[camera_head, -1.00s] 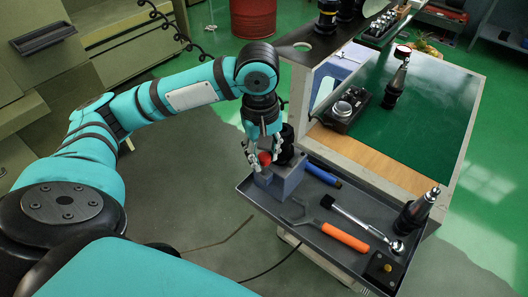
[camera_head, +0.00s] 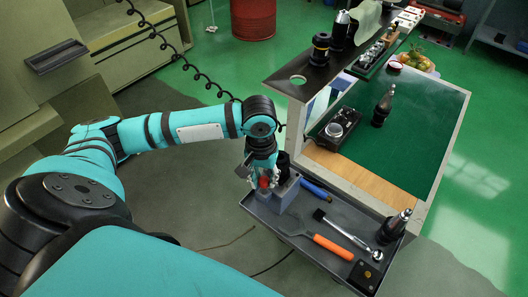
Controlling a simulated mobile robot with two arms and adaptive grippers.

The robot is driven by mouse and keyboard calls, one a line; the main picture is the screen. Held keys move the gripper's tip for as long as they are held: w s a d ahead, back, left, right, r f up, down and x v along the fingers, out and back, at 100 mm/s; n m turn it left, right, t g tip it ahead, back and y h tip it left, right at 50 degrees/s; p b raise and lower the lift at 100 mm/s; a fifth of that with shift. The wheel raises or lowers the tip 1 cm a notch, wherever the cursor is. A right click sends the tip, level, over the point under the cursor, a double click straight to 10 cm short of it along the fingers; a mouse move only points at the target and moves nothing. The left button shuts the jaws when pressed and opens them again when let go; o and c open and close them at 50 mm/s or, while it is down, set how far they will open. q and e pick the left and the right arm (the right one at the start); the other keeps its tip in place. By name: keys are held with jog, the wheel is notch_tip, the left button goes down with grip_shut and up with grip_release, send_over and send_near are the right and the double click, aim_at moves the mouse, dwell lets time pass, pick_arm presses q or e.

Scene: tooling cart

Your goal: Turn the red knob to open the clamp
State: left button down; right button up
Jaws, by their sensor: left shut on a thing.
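The red knob (camera_head: 264,182) sits on the grey clamp block (camera_head: 285,193) at the left end of the cart's tray. My left gripper (camera_head: 258,178) reaches down over the block, and its fingers are shut on the red knob. The fingers partly hide the knob. A dark round tool holder behind the gripper is mostly hidden. I cannot tell how far the clamp's jaws stand apart. My right gripper is not in view.
The grey tray (camera_head: 312,257) holds a blue-handled tool (camera_head: 316,189), an orange-handled wrench (camera_head: 333,247), a ratchet (camera_head: 345,233), a tool holder (camera_head: 394,227) and a small black box (camera_head: 367,277). A green-topped bench (camera_head: 420,130) stands behind.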

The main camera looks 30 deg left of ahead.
pick_arm(q)
jog(key=m+p, duration=0.1)
jog(key=p, duration=0.1)
jog(key=m+p, duration=0.2)
jog(key=shift+r+m, duration=0.3)
jog(key=shift+f+m+p, duration=0.1)
jog(key=shift+m+p, duration=0.5)
jog(key=shift+m, duration=0.3)
jog(key=shift+f+m, duration=0.15)
jog(key=shift+m, duration=0.95)
jog(key=shift+w+m+p, duration=0.1)
jog(key=shift+m+p, duration=0.2)
jog(key=shift+m, duration=0.5)
jog(key=c, duration=1.3)
grip_release()
